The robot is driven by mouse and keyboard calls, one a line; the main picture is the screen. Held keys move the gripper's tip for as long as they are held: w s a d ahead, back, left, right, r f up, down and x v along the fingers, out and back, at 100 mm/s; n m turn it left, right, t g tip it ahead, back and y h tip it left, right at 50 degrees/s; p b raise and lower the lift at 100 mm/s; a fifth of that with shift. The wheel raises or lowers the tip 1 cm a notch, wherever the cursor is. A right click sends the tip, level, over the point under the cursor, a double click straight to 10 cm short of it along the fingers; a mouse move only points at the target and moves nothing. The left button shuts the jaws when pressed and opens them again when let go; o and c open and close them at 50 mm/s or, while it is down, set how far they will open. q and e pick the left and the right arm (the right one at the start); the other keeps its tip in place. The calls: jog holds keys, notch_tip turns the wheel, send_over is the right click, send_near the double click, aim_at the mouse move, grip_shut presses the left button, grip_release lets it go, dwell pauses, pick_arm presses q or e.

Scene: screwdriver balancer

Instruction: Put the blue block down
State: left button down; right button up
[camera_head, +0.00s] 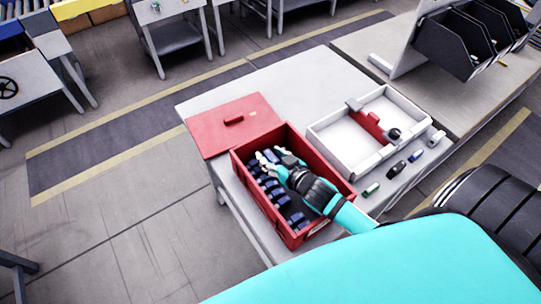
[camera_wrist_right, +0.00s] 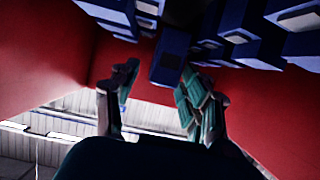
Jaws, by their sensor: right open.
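Several blue blocks (camera_head: 270,187) lie in a row inside the red crate (camera_head: 244,175) in the head view. My right gripper (camera_head: 267,159) reaches into the far end of this crate, above the blocks. In the right wrist view the two fingers of the gripper (camera_wrist_right: 158,72) stand apart, open. A blue block (camera_wrist_right: 168,62) shows just beyond the gap between the fingertips; I cannot tell whether they touch it. More blue blocks (camera_wrist_right: 250,35) sit along the top right. Which one the task means cannot be told. My left gripper is not in view.
A white tray (camera_head: 331,145) with a red fixture (camera_head: 371,127) stands right of the crate. Small green, black, blue and grey parts lie along the table's right edge. A red lid (camera_head: 212,126) lies at the left. The table's far part (camera_head: 290,92) is clear.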

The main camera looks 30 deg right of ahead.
aim_at(273, 158)
jog(key=v, duration=0.6)
jog(key=shift+f+b, duration=0.15)
jog(key=shift+b, duration=0.25)
jog(key=shift+s+r, duration=0.3)
jog(key=shift+s, duration=0.15)
